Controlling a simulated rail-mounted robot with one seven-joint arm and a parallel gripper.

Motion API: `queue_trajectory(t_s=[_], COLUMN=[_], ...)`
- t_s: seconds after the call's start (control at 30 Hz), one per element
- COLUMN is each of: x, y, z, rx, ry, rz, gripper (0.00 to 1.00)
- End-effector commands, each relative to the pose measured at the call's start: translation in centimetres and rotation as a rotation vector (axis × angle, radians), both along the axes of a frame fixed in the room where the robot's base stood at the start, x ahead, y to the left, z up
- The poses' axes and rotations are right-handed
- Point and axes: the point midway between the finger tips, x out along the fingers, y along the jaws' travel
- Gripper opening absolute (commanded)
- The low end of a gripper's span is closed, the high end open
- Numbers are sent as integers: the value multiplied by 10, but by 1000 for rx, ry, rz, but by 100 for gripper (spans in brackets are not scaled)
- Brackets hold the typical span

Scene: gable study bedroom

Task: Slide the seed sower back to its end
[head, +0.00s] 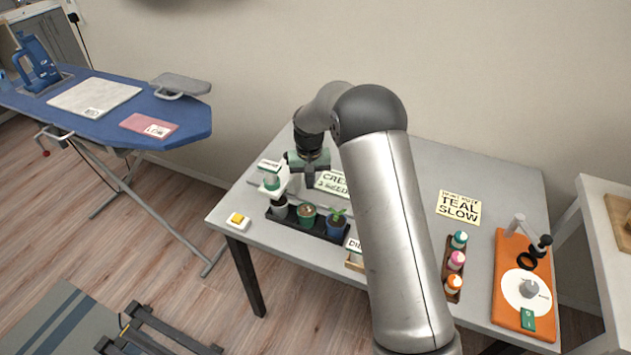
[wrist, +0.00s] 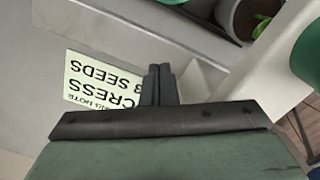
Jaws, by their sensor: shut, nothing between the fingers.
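The seed sower, as I take it, is the white device with a green cap (head: 271,182) at the left end of the black tray (head: 313,226), above the leftmost pot (head: 280,207). In the wrist view its white body (wrist: 240,75) runs along the right side, with a green part at the edge. My gripper (head: 309,184) is shut and empty, just right of and behind the sower in the head view. In the wrist view its fingertips (wrist: 158,71) point toward the grey surface, apart from the white body. Any rail under the sower is unclear.
The tray also holds a pot of soil (head: 306,214) and a blue pot with a seedling (head: 337,222). A cress note (head: 331,183) lies behind. A yellow button (head: 237,221) sits at the left front. Bottles (head: 456,260) and an orange board (head: 509,285) stand right.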

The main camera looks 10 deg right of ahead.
Motion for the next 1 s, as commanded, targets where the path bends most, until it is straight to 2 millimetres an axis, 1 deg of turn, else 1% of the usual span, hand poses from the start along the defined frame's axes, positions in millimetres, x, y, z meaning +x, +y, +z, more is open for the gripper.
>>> queue_trajectory(t_s=[1.0], x=[21], y=[36], z=[0], rx=[0], ry=[0], rz=[0], gripper=[0])
